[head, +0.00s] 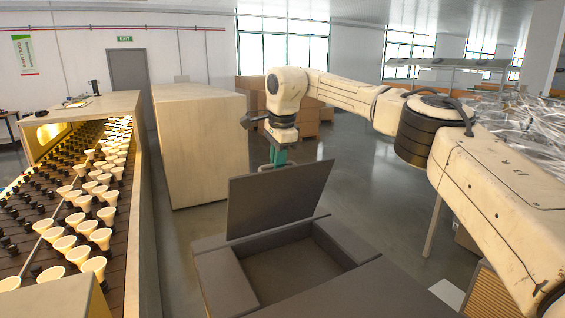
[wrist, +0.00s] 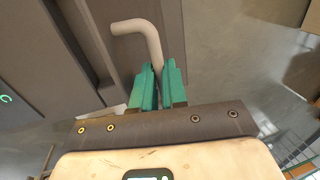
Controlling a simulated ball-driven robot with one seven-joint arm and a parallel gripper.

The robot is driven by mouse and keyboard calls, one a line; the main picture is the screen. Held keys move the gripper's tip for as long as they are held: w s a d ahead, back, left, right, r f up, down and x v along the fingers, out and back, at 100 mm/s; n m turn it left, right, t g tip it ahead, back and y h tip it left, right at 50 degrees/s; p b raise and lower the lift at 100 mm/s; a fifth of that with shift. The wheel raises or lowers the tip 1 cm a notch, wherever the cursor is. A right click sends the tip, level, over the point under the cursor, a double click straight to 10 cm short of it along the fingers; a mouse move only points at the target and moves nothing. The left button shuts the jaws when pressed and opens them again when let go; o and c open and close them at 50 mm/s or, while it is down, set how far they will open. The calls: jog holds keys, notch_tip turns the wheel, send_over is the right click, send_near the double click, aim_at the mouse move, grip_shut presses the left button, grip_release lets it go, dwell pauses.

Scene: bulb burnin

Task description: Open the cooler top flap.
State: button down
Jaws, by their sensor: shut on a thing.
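The cooler (head: 215,275) is a low dark-grey box in the lower middle of the head view. Its top flap (head: 278,198) stands raised and tilted at the far side of the opening, and the hollow inside shows. My gripper (head: 274,160) is at the flap's upper edge, behind it, with its tips partly hidden. In the wrist view, the green fingers (wrist: 159,88) are shut on a pale bent rod handle (wrist: 143,30), whose hooked end sticks out past the fingertips. The grip on the handle is hidden from the head view.
A conveyor with several white bulbs (head: 92,235) runs along the left. A large beige cabinet (head: 198,140) stands behind the cooler, with cardboard boxes (head: 310,120) farther back. Grey floor (head: 375,190) is open to the right of the flap.

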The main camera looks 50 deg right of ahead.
jog(key=shift+w+d+f+p, duration=0.15)
jog(key=shift+w+d, duration=0.15)
jog(key=shift+w, duration=0.3)
jog(key=shift+w+d+r+p, duration=0.1)
jog(key=shift+w+d, duration=0.2)
jog(key=shift+w, duration=0.3)
jog(key=shift+w+d+f+p, duration=0.15)
jog(key=shift+w+d, duration=0.15)
jog(key=shift+w, duration=0.3)
jog(key=shift+w+d, duration=0.1)
jog(key=c, duration=1.2)
grip_release()
jog(key=shift+w+r, duration=0.1)
jog(key=shift+r, duration=0.05)
jog(key=shift+c, duration=0.2)
jog(key=shift+o, duration=0.4)
jog(key=shift+r, duration=0.2)
jog(key=d+v, duration=0.1)
jog(key=v, duration=0.9)
jog(key=shift+a+r, duration=0.3)
jog(key=shift+a, duration=0.2)
jog(key=shift+f, duration=0.1)
